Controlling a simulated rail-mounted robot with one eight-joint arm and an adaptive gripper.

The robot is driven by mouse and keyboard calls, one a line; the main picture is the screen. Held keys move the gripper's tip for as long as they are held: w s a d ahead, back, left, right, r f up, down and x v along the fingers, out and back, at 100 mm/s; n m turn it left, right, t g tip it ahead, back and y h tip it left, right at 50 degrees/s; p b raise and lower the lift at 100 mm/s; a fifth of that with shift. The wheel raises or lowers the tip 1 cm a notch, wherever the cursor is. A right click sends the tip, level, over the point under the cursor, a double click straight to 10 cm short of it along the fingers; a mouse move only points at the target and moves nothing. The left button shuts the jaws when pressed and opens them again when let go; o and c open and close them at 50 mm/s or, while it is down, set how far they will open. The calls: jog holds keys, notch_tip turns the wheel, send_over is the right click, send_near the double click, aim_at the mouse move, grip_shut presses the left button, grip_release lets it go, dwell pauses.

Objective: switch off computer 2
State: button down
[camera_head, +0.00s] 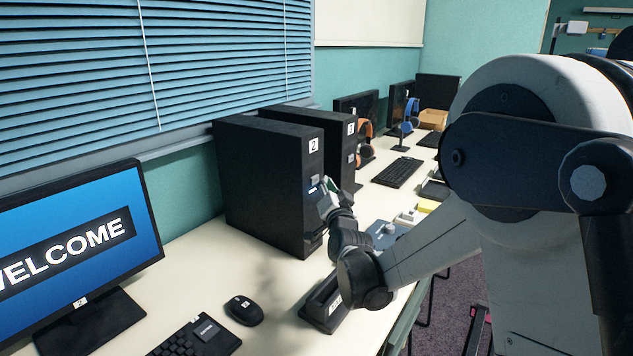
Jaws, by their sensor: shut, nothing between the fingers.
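Computer 2 (262,187) is a black tower with a white "2" label (313,145) on its front panel. It stands upright on the desk by the window. My gripper (326,188) is shut and empty at the tower's front panel, at about mid height. A small lit spot (312,190) shows on the panel just left of the fingertips. I cannot tell whether the fingers touch the panel. The monitor (82,240) at left, with a "2" label on its stand, is on and reads "WELCOME".
A second tower (335,135) labelled 3 stands just behind. A mouse (244,310), a keyboard (190,340) and a black labelled holder (325,308) lie in front. Headphones, more monitors and a keyboard (397,172) stand farther back. The window blinds hang behind the towers.

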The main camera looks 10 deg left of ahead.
jog(key=shift+w+a, duration=0.2)
jog(key=shift+a, duration=0.15)
jog(key=shift+w+a, duration=0.15)
jog(key=shift+a, duration=0.2)
dwell(0.8)
jog(key=shift+s+d+b, duration=0.35)
jog(key=shift+s+d, duration=0.05)
jog(key=shift+d, duration=0.35)
jog(key=s+d, duration=0.3)
jog(key=d, duration=0.2)
jog(key=shift+d+b, duration=0.15)
jog(key=shift+b, duration=0.25)
dwell(0.4)
